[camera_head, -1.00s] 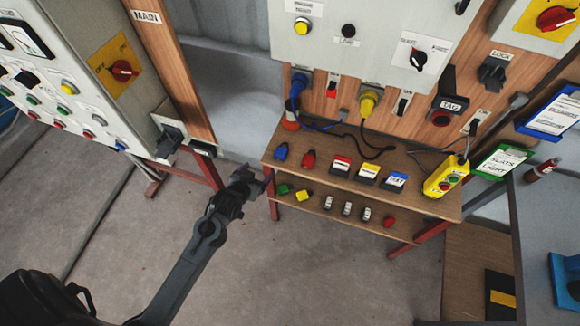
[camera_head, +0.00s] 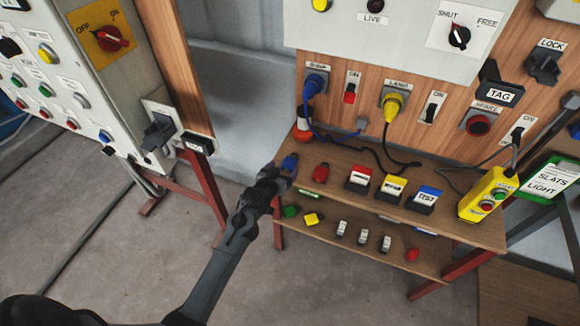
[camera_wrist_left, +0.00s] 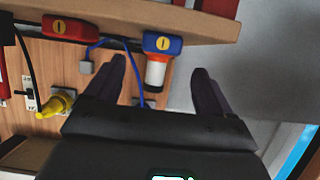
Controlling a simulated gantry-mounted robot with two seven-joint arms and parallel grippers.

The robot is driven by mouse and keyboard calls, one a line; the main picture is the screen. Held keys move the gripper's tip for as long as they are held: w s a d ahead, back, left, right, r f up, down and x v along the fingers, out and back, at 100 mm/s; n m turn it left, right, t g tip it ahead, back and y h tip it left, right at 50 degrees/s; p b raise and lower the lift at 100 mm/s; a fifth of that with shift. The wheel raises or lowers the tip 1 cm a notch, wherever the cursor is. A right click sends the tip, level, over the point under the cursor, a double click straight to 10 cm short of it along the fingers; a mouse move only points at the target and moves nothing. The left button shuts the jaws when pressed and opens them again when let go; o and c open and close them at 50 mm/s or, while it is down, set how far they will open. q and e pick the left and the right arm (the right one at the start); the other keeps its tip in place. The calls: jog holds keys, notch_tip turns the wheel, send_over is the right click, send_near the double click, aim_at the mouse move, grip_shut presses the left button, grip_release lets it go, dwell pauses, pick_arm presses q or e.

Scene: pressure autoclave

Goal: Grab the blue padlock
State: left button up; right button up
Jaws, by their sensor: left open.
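The blue padlock (camera_head: 290,162) lies at the left end of the upper wooden shelf (camera_head: 340,155). It also shows in the left wrist view (camera_wrist_left: 162,43), roughly between my finger lines and beyond their tips. My left gripper (camera_head: 277,174) is at the shelf's left front edge, close to the padlock. Its two fingers are spread and empty in the left wrist view (camera_wrist_left: 160,68). A gap shows between the fingertips and the padlock. The padlock's shackle cannot be made out. My right gripper is in neither view now.
A red padlock (camera_head: 321,172) lies just right of the blue one. An orange and white object (camera_head: 302,130) stands behind it, with a blue plug and cable (camera_head: 314,84) nearby. Green (camera_head: 290,211) and yellow (camera_head: 312,219) pieces lie on the lower shelf. Open floor lies left.

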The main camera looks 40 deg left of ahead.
aim_at(290, 162)
pick_arm(q)
jog(key=shift+x, duration=1)
jog(key=shift+b+x, duration=1.2)
jog(key=shift+x, duration=1.35)
jog(key=c, duration=1.1)
